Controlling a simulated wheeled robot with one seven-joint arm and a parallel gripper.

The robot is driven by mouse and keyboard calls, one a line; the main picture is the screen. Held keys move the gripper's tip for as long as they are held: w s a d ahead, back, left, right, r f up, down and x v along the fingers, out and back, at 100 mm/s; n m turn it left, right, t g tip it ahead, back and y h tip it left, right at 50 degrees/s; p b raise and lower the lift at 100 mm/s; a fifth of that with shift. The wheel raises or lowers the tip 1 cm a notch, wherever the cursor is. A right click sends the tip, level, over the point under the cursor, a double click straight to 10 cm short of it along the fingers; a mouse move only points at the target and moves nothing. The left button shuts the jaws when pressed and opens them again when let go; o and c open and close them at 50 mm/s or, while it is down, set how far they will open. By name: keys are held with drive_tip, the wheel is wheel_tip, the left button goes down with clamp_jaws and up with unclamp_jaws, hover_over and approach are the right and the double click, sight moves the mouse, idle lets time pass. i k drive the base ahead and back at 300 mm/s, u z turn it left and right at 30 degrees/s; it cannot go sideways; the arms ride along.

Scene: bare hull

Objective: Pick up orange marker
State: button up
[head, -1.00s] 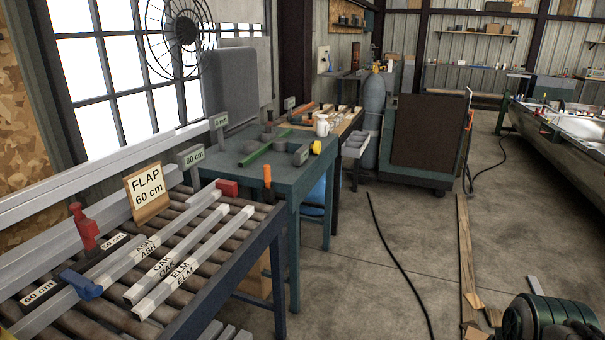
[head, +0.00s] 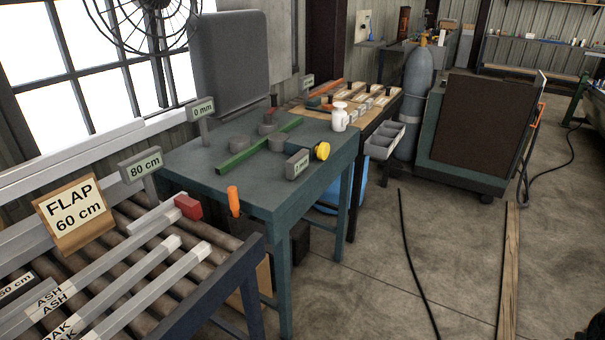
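An orange object (head: 233,201), upright and narrow, shows at the near left corner of the teal table (head: 215,182), by the end of the roller stand. It may be the orange marker or a handle; I cannot tell which. Another orange piece (head: 325,88) lies flat farther back on the wooden-topped bench. My gripper is not in view.
The roller stand (head: 243,272) with pale bars and a "FLAP 60 cm" sign (head: 74,212) fills the lower left. A grey cylinder (head: 415,90) and a dark panelled cart (head: 478,130) stand beyond the table. Concrete floor (head: 370,270) is open at right, with a black cable (head: 412,262) and wooden strips (head: 509,270).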

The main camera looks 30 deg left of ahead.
sight(233, 198)
drive_tip(key=u, duration=0.15)
drive_tip(key=i, duration=1.55)
drive_tip(key=u, duration=0.95)
drive_tip(key=i, duration=0.95)
drive_tip(key=u, duration=1.65)
drive_tip(key=i, duration=0.65)
drive_tip(key=u, duration=0.5)
